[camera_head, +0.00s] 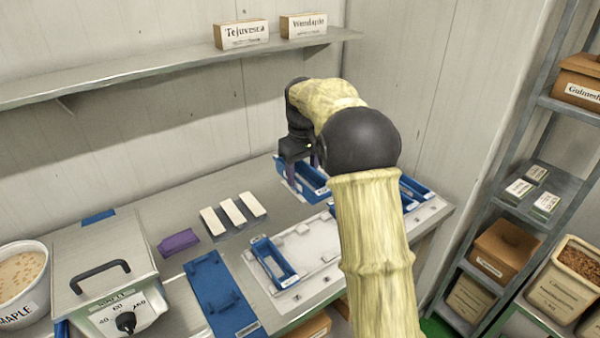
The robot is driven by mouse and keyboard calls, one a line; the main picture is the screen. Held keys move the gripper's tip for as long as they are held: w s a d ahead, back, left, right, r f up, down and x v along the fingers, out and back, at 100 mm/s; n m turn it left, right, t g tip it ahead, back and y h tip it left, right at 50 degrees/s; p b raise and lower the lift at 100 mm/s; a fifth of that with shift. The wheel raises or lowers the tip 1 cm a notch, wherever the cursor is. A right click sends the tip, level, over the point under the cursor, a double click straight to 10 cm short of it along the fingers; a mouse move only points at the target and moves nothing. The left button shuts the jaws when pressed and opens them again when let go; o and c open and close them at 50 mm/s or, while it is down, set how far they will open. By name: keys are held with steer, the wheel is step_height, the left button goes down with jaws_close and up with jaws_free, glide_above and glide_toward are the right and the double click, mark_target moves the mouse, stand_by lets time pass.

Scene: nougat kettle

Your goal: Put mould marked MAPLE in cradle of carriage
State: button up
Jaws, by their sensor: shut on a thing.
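My gripper (304,179) points down at the far side of the bench, behind my arm. It is shut on a blue open mould (288,167); no marking is legible on it, and my fingers and arm hide part of it. Another blue mould (273,262) stands on the white board (311,248). More blue mould parts (413,189) show at the right, partly hidden by my arm. A long blue plate (215,282) with a small label lies left of the white board. I cannot tell which part is the carriage or its cradle.
Three white bars (231,214) and a purple block (178,242) lie left of the held mould. A wall shelf (160,71) runs above; a rack (525,185) stands right.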

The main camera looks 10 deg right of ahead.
steer(key=s+f+m, duration=0.3)
steer(key=f+m, duration=0.1)
steer(key=f, duration=0.6)
steer(key=s+f+m, duration=0.3)
steer(key=f, duration=0.8)
steer(key=shift+s+a+m, duration=0.15)
steer(key=shift+m, duration=0.25)
